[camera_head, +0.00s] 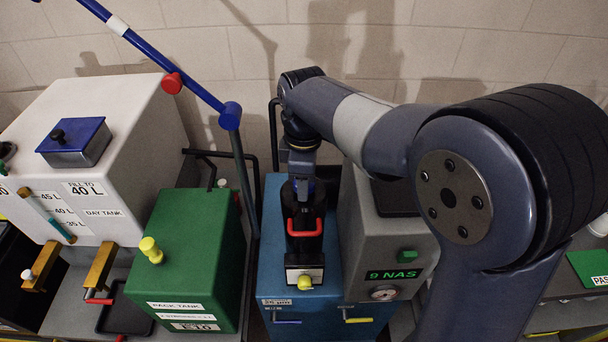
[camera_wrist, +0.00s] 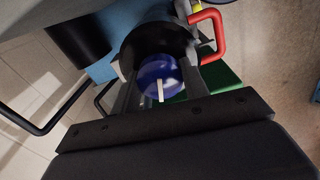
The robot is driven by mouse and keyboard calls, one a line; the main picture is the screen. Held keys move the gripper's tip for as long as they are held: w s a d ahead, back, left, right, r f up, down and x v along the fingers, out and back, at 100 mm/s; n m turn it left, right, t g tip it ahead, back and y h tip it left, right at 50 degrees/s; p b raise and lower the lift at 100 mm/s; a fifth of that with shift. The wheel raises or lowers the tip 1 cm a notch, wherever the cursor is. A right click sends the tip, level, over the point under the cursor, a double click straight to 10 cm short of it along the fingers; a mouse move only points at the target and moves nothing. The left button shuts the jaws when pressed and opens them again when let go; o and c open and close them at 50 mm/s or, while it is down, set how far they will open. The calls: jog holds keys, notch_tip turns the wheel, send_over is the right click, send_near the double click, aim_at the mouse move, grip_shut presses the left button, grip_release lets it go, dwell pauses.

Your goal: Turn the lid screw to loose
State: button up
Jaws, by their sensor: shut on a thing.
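The lid screw (camera_wrist: 158,72) is a round blue knob with a white stripe, in the middle of the wrist view. It sits over a round black lid (camera_wrist: 133,48). A white mark shows beyond the knob, near a red handle (camera_wrist: 217,36). My gripper (camera_wrist: 160,80) has one finger on each side of the knob and is shut on it. In the head view my gripper (camera_head: 303,196) points down over the blue cabinet (camera_head: 272,243), behind the red handle (camera_head: 305,229). The knob is hidden there by my gripper and wrist.
A green tank (camera_head: 196,255) with a yellow knob stands left of the blue cabinet. A grey unit (camera_head: 371,222) with a "9 NAS" display stands close on its right. A white day tank (camera_head: 120,130) is farther left.

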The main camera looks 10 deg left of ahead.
jog(key=n+p, duration=0.1)
jog(key=n, duration=0.3)
jog(key=shift+n, duration=0.3)
jog(key=shift+n+p, duration=0.3)
jog(key=shift+n, duration=2.2)
jog(key=o, duration=1)
jog(key=shift+c, duration=0.2)
notch_tip(320, 180, up, 11)
jog(key=shift+b, duration=0.45)
jog(key=shift+f, duration=0.15)
